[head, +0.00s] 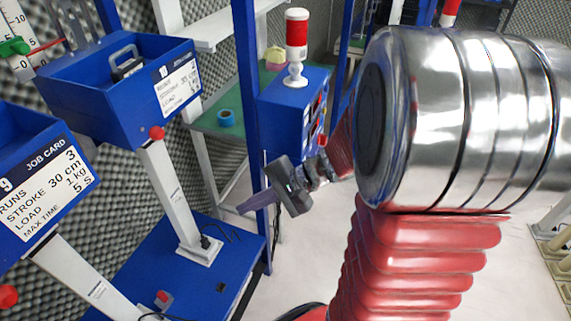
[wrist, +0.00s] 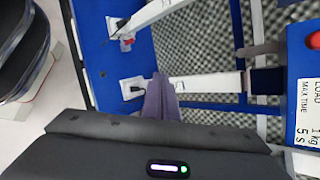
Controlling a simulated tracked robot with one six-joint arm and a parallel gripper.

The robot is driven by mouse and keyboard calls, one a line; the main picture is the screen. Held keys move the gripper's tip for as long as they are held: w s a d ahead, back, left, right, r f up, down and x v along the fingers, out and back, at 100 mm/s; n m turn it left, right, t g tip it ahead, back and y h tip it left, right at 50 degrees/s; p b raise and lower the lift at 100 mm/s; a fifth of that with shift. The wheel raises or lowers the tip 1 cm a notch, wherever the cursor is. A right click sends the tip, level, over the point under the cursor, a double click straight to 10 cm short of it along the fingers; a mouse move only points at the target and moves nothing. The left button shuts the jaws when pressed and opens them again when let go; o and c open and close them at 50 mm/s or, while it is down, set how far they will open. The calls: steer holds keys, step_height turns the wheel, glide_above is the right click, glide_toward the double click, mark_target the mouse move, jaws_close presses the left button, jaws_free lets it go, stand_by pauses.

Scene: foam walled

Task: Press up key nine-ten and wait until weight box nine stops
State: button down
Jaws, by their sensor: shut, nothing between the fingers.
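Weight box nine is the blue box (head: 18,150) at the left edge of the head view. Its job card (head: 45,190) shows 9, 30 cm, 1 kg and 5 s. The card also shows partly at the right of the wrist view (wrist: 305,115). My gripper (head: 241,209) is shut and empty, pointing left, apart from the boxes in the head view. Its purple-grey fingers show together in the wrist view (wrist: 160,88). I cannot read a label for up key nine-ten. A small grey block with a red top (head: 163,299) sits on the blue base.
A second blue box (head: 110,105) with a job card stands behind on a white column (head: 170,195). A blue control cabinet (head: 285,112) with a red-and-white beacon (head: 297,48) stands beyond my gripper. A blue post (head: 247,120) rises nearby. Pale floor is clear lower centre.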

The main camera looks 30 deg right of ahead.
steer(key=w+d+f+m+t+h, duration=0.1)
steer(key=w+d+f+m+t, duration=0.3)
steer(key=d, duration=0.4)
steer(key=w+d+f+m+t+h, duration=0.1)
steer(key=d+f+m+t+h, duration=0.2)
steer(key=d+m, duration=0.4)
steer(key=s+d+f+m+t+h, duration=0.1)
steer(key=s+d+f+m+h, duration=0.1)
steer(key=d, duration=0.6)
steer(key=s+d+f+m+t+h, duration=0.1)
steer(key=s+d+f+m+h, duration=0.2)
steer(key=d+f, duration=0.6)
steer(key=m+h, duration=0.1)
steer(key=m, duration=0.1)
steer(key=shift+s+m+h, duration=0.15)
steer(key=shift+m+h, duration=0.15)
steer(key=shift+m, duration=0.1)
steer(key=w+a, duration=0.5)
steer(key=w, duration=0.2)
steer(key=shift+a, duration=0.2)
